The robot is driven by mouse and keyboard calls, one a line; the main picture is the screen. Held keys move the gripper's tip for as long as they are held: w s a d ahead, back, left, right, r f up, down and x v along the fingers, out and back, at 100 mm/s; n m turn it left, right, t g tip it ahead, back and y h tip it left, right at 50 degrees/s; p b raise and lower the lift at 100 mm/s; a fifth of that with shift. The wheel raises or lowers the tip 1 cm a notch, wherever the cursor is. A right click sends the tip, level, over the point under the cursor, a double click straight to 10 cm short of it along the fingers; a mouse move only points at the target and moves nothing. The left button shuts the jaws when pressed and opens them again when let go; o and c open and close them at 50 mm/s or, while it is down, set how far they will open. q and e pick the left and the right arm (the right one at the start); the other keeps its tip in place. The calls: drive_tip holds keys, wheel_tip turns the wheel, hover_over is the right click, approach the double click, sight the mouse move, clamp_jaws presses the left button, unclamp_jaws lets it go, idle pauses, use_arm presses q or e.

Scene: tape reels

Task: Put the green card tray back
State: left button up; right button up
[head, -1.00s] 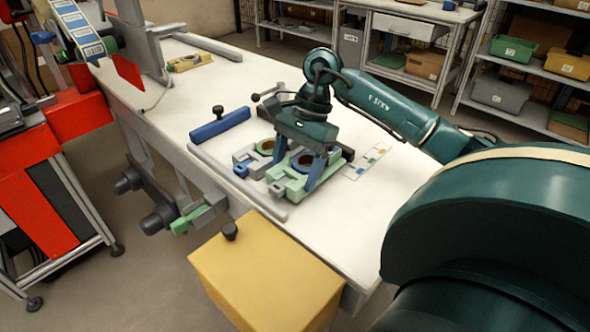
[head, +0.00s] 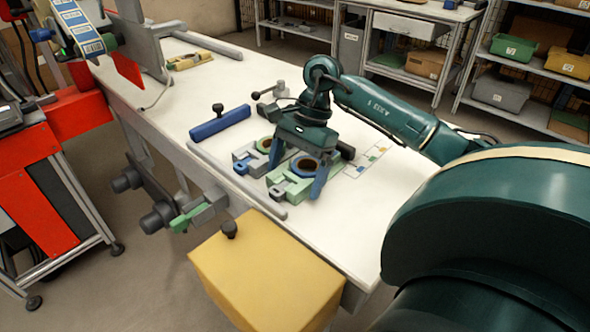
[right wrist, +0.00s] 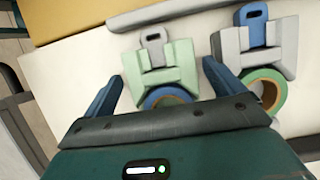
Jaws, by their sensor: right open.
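The green card tray (head: 290,188) is a pale green block with a grey tab and a blue-ringed reel. It lies on the white bench, and in the right wrist view (right wrist: 160,72) it sits between my fingers. My right gripper (head: 298,170) is open above it, one finger on each side; in the right wrist view its fingers (right wrist: 163,82) look apart from the tray's sides. The gripper's body hides part of the reel. A grey tray (head: 246,160) with a blue tab and green-ringed reel lies beside it. My left gripper is not in view.
A blue bar (head: 220,124) with a black knob and a grey edge rail (head: 225,175) lie nearby. A printed card sheet (head: 367,161) lies to the right. A yellow box (head: 265,275) stands at the bench's front.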

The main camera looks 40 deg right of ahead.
drive_tip(key=shift+r, duration=0.3)
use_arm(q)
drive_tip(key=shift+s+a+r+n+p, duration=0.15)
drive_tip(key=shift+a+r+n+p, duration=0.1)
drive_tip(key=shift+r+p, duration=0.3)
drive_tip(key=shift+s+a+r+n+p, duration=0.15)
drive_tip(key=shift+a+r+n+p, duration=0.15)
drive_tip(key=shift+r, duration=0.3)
use_arm(e)
drive_tip(key=v, duration=1.1)
drive_tip(key=shift+d+r, duration=0.15)
drive_tip(key=shift+r, duration=0.15)
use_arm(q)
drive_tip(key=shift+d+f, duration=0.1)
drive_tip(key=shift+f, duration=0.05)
